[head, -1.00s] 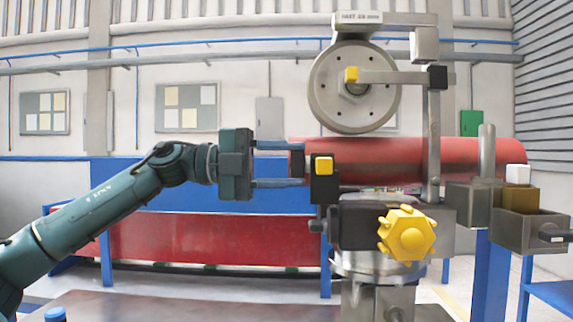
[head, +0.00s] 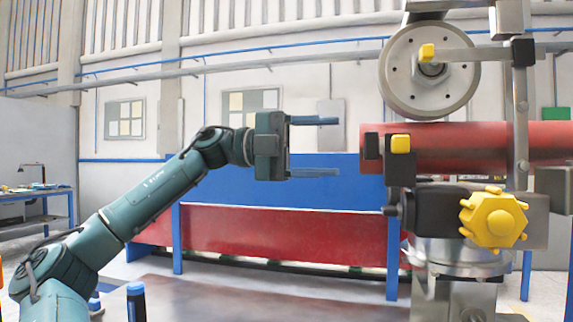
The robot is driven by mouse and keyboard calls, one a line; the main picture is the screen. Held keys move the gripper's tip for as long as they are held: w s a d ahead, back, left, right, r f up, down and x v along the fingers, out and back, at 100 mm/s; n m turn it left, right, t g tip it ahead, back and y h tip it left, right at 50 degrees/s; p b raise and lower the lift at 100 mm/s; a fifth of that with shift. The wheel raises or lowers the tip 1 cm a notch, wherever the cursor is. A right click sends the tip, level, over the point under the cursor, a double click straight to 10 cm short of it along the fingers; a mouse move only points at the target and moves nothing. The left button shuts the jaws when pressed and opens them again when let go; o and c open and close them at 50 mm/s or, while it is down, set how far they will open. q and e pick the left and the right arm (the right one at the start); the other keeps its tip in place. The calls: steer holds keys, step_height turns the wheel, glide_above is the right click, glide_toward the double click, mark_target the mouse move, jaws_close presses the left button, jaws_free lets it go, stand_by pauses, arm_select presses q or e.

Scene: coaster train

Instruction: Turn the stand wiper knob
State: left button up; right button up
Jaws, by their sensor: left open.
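A yellow lobed knob (head: 493,219) faces me on the front of a dark block (head: 437,208) on the stand, at the right of the head view. A smaller yellow square piece (head: 400,144) sits above it to the left, in front of a red cylinder (head: 470,146). I cannot tell from the picture which part is named the wiper knob. My left gripper (head: 338,147) is open and empty, its fingers pointing right. It is left of the red cylinder's end, higher than the lobed knob and apart from both. My right gripper is not in view.
A grey wheel (head: 428,70) with a yellow-tipped arm stands above the red cylinder. A blue and red barrier (head: 290,232) runs behind. A workbench (head: 35,193) stands at far left. There is open space between my left gripper and the stand.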

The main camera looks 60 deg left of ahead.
arm_select(q)
steer(key=b+v, duration=0.1)
steer(key=v, duration=0.6)
stand_by(0.5)
